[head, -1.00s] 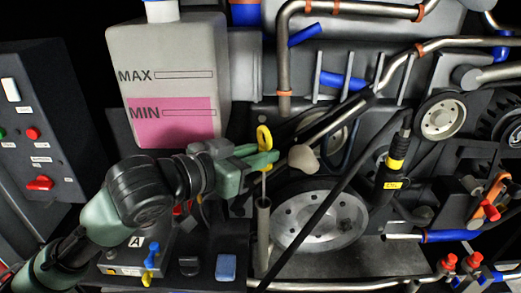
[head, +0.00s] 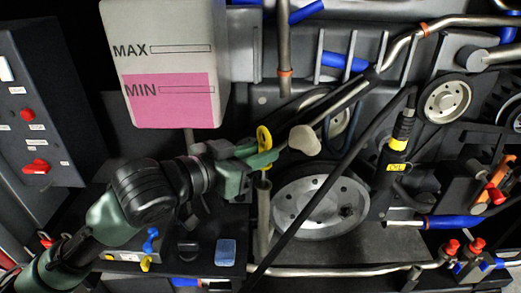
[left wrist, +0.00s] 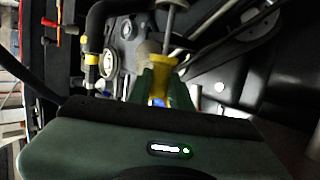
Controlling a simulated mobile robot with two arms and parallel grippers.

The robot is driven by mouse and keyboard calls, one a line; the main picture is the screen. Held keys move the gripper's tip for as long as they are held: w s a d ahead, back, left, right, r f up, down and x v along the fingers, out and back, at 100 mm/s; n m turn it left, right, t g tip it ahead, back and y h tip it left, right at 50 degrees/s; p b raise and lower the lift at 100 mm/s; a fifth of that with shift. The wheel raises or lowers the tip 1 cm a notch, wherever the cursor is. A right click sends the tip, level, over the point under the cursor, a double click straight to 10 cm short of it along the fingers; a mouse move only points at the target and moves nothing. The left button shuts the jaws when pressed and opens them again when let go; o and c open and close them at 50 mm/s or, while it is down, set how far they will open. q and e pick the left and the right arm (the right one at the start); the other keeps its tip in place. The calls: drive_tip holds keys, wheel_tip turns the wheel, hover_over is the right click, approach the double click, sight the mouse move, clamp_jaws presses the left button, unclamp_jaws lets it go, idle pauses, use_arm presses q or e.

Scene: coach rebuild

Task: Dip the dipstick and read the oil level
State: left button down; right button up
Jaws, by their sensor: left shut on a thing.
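The dipstick has a yellow loop handle (head: 264,138), and its thin rod runs down toward the upright grey tube (head: 264,215). Only a short bit of rod shows above the tube mouth, so the rod's lower part is inside and its tip and any oil mark are hidden. My left gripper (head: 260,158) is shut on the dipstick just above the tube. In the left wrist view the yellow handle (left wrist: 162,72) sits between the green fingers, with the rod (left wrist: 170,20) leading away from it. My right gripper is not in view.
A tank (head: 170,60) marked MAX and MIN holds pink fluid up to about MIN. A black hose (head: 335,165) crosses right of the tube, before a pulley (head: 320,205). A blue block (head: 226,252) lies low, left of the tube. A switch panel (head: 40,120) stands left.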

sight(263, 177)
use_arm(q)
drive_tip(key=shift+f+b, duration=1.45)
drive_tip(key=shift+f, duration=1.35)
drive_tip(key=shift+s+f, duration=0.1)
drive_tip(key=shift+f, duration=0.25)
idle(0.4)
wheel_tip(263, 177, up, 6)
drive_tip(key=p, duration=0.6)
wheel_tip(263, 177, up, 21)
drive_tip(key=p, duration=2.1)
drive_tip(key=shift+p, duration=0.35)
drive_tip(key=shift+f, duration=0.1)
